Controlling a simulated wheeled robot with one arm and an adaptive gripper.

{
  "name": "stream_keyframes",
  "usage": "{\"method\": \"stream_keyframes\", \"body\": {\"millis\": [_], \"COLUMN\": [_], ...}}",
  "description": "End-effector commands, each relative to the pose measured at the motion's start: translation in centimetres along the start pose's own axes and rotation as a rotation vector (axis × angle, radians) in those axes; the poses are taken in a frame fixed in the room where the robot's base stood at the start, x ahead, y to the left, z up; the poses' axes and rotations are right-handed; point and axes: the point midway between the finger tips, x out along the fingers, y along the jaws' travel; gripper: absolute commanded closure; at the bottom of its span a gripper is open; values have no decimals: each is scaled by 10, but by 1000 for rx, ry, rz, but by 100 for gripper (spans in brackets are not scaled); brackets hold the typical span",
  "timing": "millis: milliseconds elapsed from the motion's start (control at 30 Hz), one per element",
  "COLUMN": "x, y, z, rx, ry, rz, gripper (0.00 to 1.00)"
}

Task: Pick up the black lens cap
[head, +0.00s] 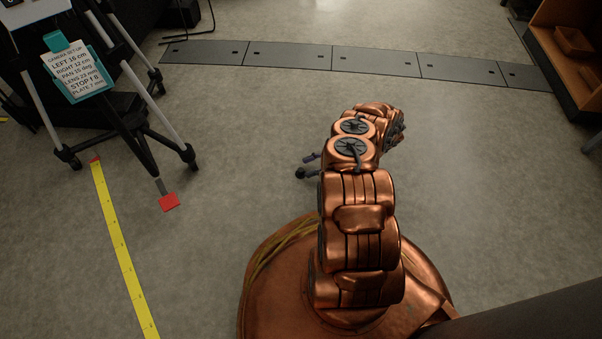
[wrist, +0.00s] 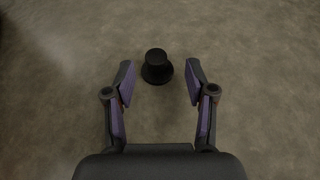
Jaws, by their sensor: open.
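The black lens cap (wrist: 156,67) is a small dark round piece with a raised, narrower top, standing on the grey floor in the wrist view. My gripper (wrist: 159,75) is open, with its two dark, purple-padded fingers spread on the left and right of the cap. Both fingers are apart from it, and the cap appears near the fingertip end of the gap. The height of the fingers above the floor is hard to tell. In the head view my gripper (head: 306,165) shows only in part, beside my copper arm, and I do not see the cap there.
A tripod (head: 160,130) with a camera setup card (head: 75,68) stands at the upper left. Dark floor plates (head: 360,60) cross the back. A wooden cabinet (head: 570,50) is upper right. Floor around the cap is clear.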

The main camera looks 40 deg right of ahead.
Motion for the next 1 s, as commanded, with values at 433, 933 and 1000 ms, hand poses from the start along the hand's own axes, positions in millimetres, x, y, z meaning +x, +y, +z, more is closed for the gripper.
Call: {"method": "stream_keyframes", "body": {"millis": [433,933,1000], "x": [41,41,41], "y": [4,4,4], "z": [-1,-1,-1], "rx": [-1,-1,-1], "ry": [-2,-1,0], "rz": [0,0,-1], "gripper": [45,76,83]}}
